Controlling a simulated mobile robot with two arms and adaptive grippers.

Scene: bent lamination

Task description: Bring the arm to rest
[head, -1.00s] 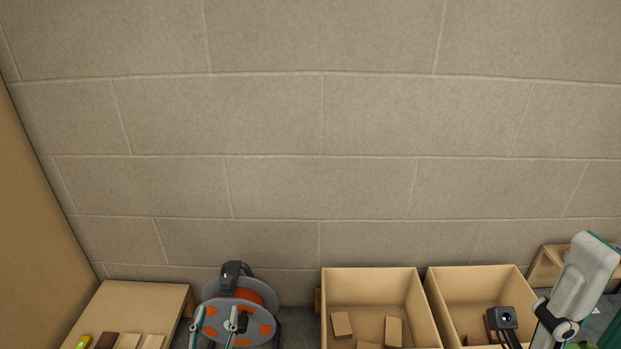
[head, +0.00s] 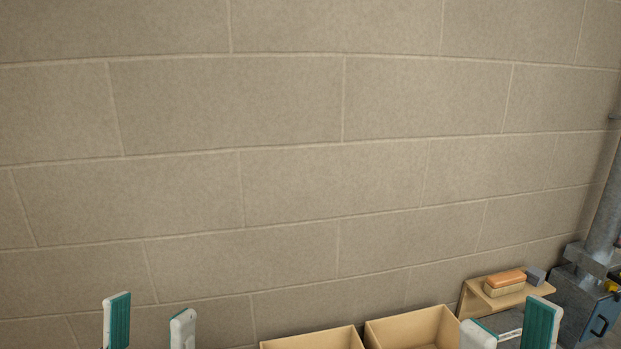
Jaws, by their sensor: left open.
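My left gripper (head: 150,312) stands at the bottom left of the head view, fingers upright. Its two white fingers with teal pads are well apart, with only wall between them. My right gripper (head: 511,318) is at the bottom right, in front of the right-hand wooden box and the small shelf. Its fingers are also apart, and I see nothing held between them. The arms behind both grippers are cut off by the lower edge of the picture.
Two open wooden boxes, one left (head: 312,341) and one right (head: 412,326), sit at the bottom. A wooden shelf (head: 468,296) carries an orange-topped block (head: 506,279) and a grey block (head: 536,275). A grey metal column (head: 604,222) stands far right. Bare block wall (head: 290,190) fills the rest.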

